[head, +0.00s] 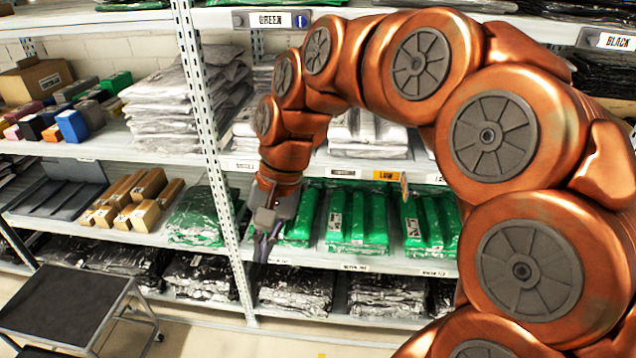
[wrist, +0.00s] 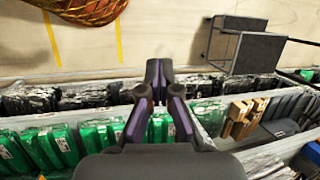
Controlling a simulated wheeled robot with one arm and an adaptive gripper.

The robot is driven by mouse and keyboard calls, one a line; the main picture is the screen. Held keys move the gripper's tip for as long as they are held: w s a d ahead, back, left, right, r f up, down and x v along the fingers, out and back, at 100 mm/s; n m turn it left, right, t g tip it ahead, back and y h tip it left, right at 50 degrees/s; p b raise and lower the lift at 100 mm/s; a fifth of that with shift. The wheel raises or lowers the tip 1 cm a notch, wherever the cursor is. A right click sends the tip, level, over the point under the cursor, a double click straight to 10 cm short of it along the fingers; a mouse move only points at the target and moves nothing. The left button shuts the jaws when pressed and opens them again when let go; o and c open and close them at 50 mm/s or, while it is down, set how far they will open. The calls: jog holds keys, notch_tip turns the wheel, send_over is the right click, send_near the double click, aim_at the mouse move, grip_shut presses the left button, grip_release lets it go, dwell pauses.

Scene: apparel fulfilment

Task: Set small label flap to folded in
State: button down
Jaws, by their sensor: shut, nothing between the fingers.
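A small orange flap (head: 404,186) stands out from the shelf edge beside a yellow label reading LOW (head: 387,175). It looks like the label flap, though it is too small to tell its exact pose. My gripper (head: 264,248) hangs pointing down in front of the green packs, left of and below the flap, well apart from it. In the wrist view my gripper (wrist: 159,72) has its fingers together and nothing between them. I cannot make out the flap in the wrist view.
Green wrapped packs (head: 357,218) fill the shelf behind my gripper. A white perforated upright (head: 212,160) stands close to its left. A dark low cart (head: 65,305) stands at the lower left. Black packs (head: 385,294) lie on the shelf below. Floor (wrist: 180,35) in front is partly clear.

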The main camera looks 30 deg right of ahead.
jog(key=w+d+r+m+t+y, duration=0.2)
jog(key=w+d+m, duration=0.3)
jog(key=w+d, duration=0.3)
jog(key=w+d+f+m+t, duration=0.2)
jog(key=d+m, duration=0.5)
jog(key=d, duration=0.5)
jog(key=w+d+f+m+t+b, duration=0.1)
jog(key=w+d+m, duration=0.3)
jog(key=d, duration=0.9)
jog(key=f+m+t, duration=0.1)
jog(key=m, duration=0.2)
jog(key=shift+d+y, duration=0.25)
jog(key=shift+y, duration=0.15)
jog(key=shift+f, duration=0.1)
jog(key=r+p+x, duration=0.1)
jog(key=x, duration=0.5)
jog(key=w+a+p+x, duration=0.1)
jog(key=p+x, duration=0.1)
jog(key=x, duration=0.5)
jog(key=shift+a+r, duration=0.25)
jog(key=shift+r, duration=0.2)
